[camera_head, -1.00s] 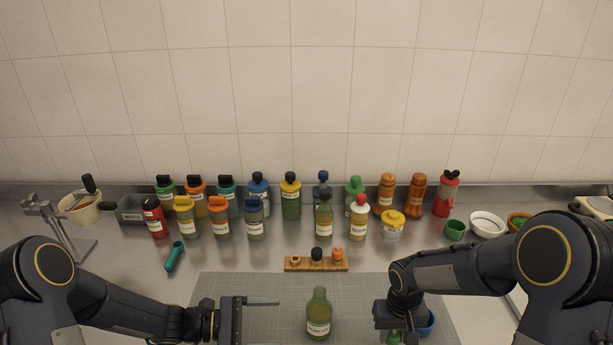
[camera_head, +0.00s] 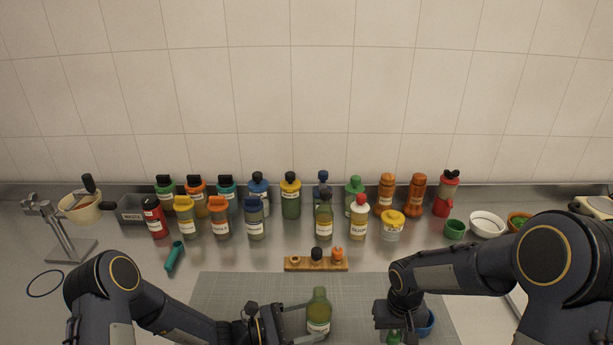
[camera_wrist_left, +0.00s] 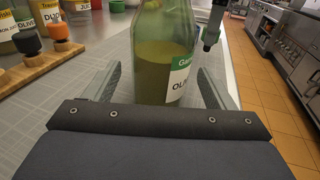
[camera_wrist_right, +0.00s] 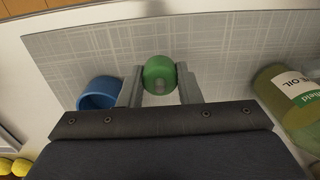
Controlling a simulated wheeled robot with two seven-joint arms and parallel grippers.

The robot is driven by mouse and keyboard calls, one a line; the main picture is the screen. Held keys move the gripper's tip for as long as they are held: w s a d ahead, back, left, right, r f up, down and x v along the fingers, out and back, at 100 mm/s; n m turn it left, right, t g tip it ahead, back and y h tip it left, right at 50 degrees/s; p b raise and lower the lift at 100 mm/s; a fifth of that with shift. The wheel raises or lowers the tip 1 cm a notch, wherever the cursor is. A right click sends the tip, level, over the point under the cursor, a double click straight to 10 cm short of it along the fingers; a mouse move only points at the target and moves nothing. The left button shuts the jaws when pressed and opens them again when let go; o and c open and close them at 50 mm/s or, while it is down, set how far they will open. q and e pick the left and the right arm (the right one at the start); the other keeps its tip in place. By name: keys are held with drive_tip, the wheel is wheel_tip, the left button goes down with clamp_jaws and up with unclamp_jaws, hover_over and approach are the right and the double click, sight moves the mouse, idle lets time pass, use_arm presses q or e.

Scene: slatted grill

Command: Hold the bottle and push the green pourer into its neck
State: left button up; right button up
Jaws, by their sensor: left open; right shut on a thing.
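The bottle (camera_head: 319,311) is green glass with a white label and stands upright on the grey mat. In the left wrist view the bottle (camera_wrist_left: 164,62) stands between the fingers of my open left gripper (camera_wrist_left: 160,85), with gaps visible beside it. In the head view my left gripper (camera_head: 297,322) reaches it from the left. My right gripper (camera_wrist_right: 160,85) is shut on the green pourer (camera_wrist_right: 160,74), seen from above in the right wrist view. In the head view the pourer (camera_head: 394,337) shows partly below my right gripper, to the right of the bottle.
A blue cup (camera_wrist_right: 99,93) is close beside my right gripper. A wooden rack (camera_head: 316,264) with black and orange pourers stands behind the bottle. Several sauce bottles line the back of the counter. A blue ring (camera_head: 45,284) lies at left.

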use_arm(q)
drive_tip(key=shift+x, duration=1.2)
drive_tip(key=c, duration=1)
use_arm(e)
drive_tip(key=w+a+r+n, duration=0.1)
drive_tip(key=w+a+r, duration=0.1)
drive_tip(key=a+r, duration=0.6)
drive_tip(key=w+a+r+n, duration=0.2)
drive_tip(key=a+r, duration=0.7)
drive_tip(key=r, duration=0.5)
drive_tip(key=shift+w+a+r, duration=0.15)
drive_tip(key=shift+w+r, duration=0.15)
drive_tip(key=shift+w, duration=0.45)
